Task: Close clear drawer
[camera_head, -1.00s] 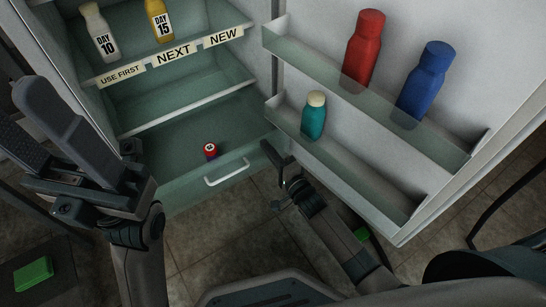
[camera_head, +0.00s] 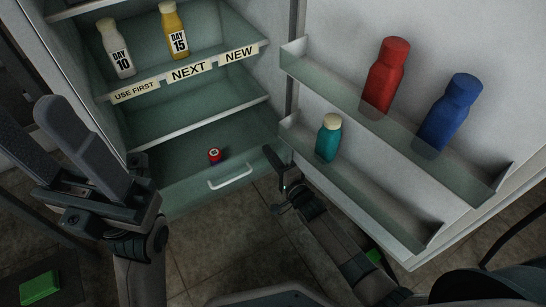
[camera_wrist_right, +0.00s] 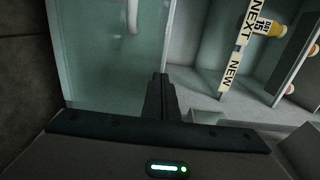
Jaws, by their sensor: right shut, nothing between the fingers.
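The clear drawer (camera_head: 178,195) is at the bottom of the fridge, its see-through front standing out a little so its inside shows from above. Its white handle (camera_head: 230,178) also shows in the right wrist view (camera_wrist_right: 132,14). A small red-capped item (camera_head: 214,155) sits inside the drawer. My right gripper (camera_head: 269,152) is shut and empty at the right end of the drawer front, beside the handle. In the right wrist view its fingers (camera_wrist_right: 160,80) lie over the drawer front's edge; contact is unclear. My left gripper (camera_head: 40,125) is open and empty, left of the fridge.
The open fridge door (camera_head: 480,215) stands to the right, with red (camera_head: 386,78), blue (camera_head: 449,115) and teal (camera_head: 328,142) bottles in its bins. Shelves above hold day-marked bottles (camera_head: 116,50). A green block (camera_head: 40,287) lies at lower left.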

